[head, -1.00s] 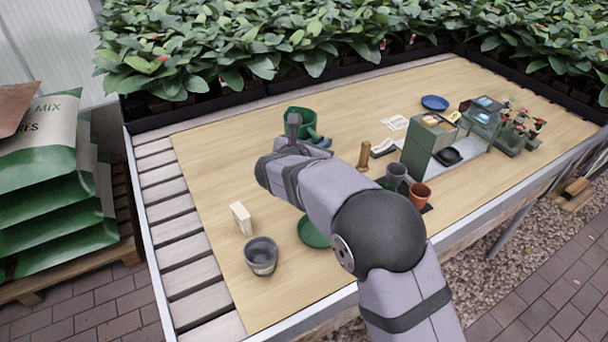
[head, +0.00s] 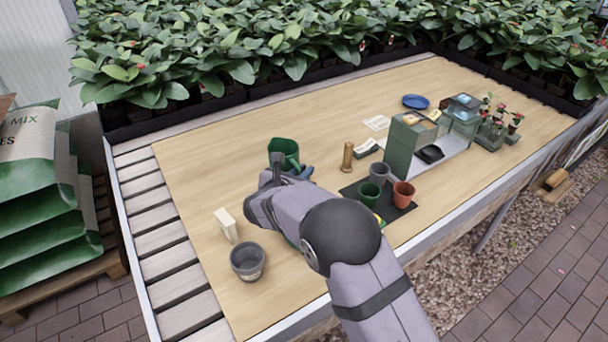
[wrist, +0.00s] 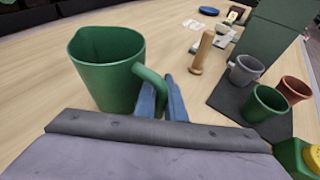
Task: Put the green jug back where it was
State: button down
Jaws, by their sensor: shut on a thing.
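The green jug (head: 284,152) is at the left middle of the table in the head view, with its open top up. In the wrist view the jug (wrist: 106,75) stands upright just left of my gripper (wrist: 163,98). The blue fingers are shut on its curved handle. My gripper (head: 303,172) shows only in part in the head view, behind my wrist. I cannot tell for sure whether the jug's base touches the table, since my gripper hides its lower edge.
A dark mat (head: 403,213) holds a grey pot (head: 380,173), a green pot (head: 369,193) and a terracotta pot (head: 403,194). A wooden peg (head: 347,157) stands nearer the jug. A cream block (head: 226,225) and a grey pot (head: 248,261) are front left. The table's back left is clear.

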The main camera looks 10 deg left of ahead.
jog(key=shift+f, duration=0.5)
jog(key=shift+f, duration=0.2)
jog(key=c, duration=1.8)
grip_release()
jog(key=shift+c, duration=0.2)
jog(key=shift+r, duration=0.15)
jog(key=shift+s, duration=0.1)
jog(key=v, duration=1.2)
jog(key=shift+b, duration=0.3)
